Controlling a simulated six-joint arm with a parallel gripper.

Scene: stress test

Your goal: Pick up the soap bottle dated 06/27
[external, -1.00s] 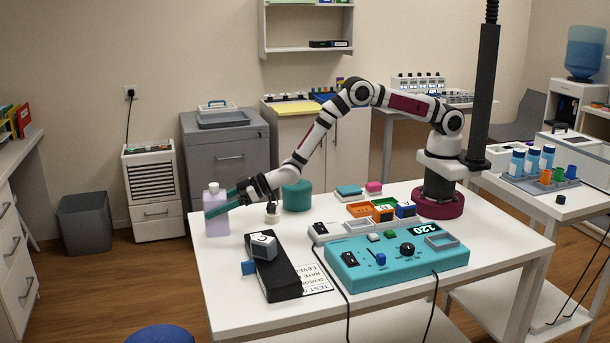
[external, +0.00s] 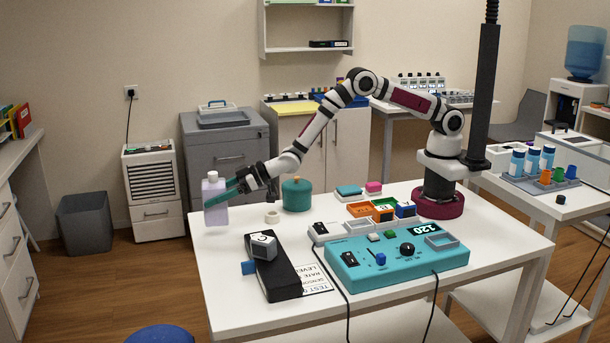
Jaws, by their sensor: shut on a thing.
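A pale lilac soap bottle (external: 214,212) with a white cap is at the far left end of the white table. My gripper (external: 222,197) is shut on the bottle, its teal fingers at the bottle's upper body. The bottle is upright and appears raised a little above the tabletop. No date can be read on it from here.
A black case (external: 272,268) and a teal control box (external: 397,252) fill the table's front. The white tabletop (external: 225,265) is clear at left.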

